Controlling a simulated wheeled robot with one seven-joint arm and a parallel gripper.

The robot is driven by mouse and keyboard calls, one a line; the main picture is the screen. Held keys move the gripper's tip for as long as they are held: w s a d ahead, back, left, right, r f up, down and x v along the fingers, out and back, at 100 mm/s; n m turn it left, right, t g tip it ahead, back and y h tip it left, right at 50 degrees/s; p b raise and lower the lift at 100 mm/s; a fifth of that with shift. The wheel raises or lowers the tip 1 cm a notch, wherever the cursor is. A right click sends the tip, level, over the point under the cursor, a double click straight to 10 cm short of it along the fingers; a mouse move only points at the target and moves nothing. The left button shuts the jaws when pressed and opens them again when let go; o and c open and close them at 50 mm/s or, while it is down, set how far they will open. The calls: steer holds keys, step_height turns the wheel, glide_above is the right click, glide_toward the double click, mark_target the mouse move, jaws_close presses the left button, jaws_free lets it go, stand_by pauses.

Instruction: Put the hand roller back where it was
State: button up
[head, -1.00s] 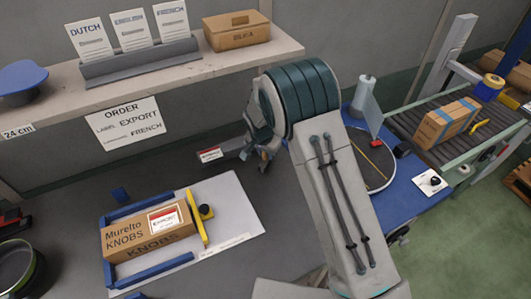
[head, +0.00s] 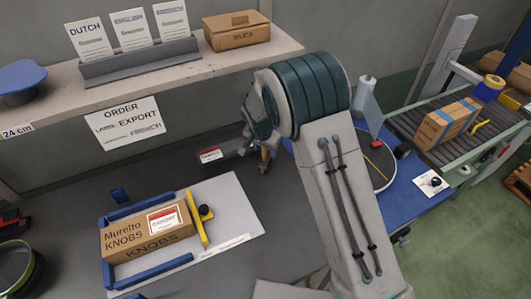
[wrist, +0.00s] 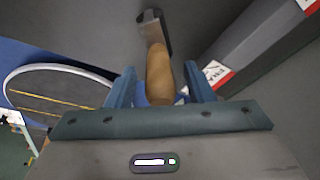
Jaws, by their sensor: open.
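The hand roller shows in the wrist view, with a tan wooden handle (wrist: 160,75) and a grey head at its far end. My gripper (wrist: 168,85) is open, with its blue fingers on either side of the handle and a gap visible at each side. In the head view the handle (head: 264,160) shows as a small brown piece below my wrist, over the back of the dark table. The roller's head is hidden there by my arm or too small to make out. Whether the roller touches the table is unclear.
A grey bar-shaped unit with a red and white label (head: 210,155) lies just left of my gripper. A Murelto Knobs carton (head: 130,238) sits between blue rails on a pale board (head: 240,215). A round turntable (head: 380,170) is on the blue surface at right.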

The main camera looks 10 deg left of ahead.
mark_target(263, 165)
steer(key=b+v, duration=0.1)
steer(key=v, duration=0.8)
steer(key=shift+d+r, duration=0.1)
steer(key=shift+r, duration=0.1)
steer(key=s+d+r+n, duration=0.1)
steer(key=s+d+r, duration=0.45)
steer(key=d, duration=0.35)
steer(key=s+d+r, duration=0.4)
steer(key=d+r, duration=0.2)
steer(key=d, duration=0.3)
steer(key=s+d+n, duration=0.1)
steer(key=s+d, duration=0.4)
steer(key=s, duration=0.3)
steer(key=s+d+n, duration=0.1)
steer(key=s+d, duration=0.4)
steer(key=s, duration=0.3)
steer(key=shift+s+r+n+y, duration=0.3)
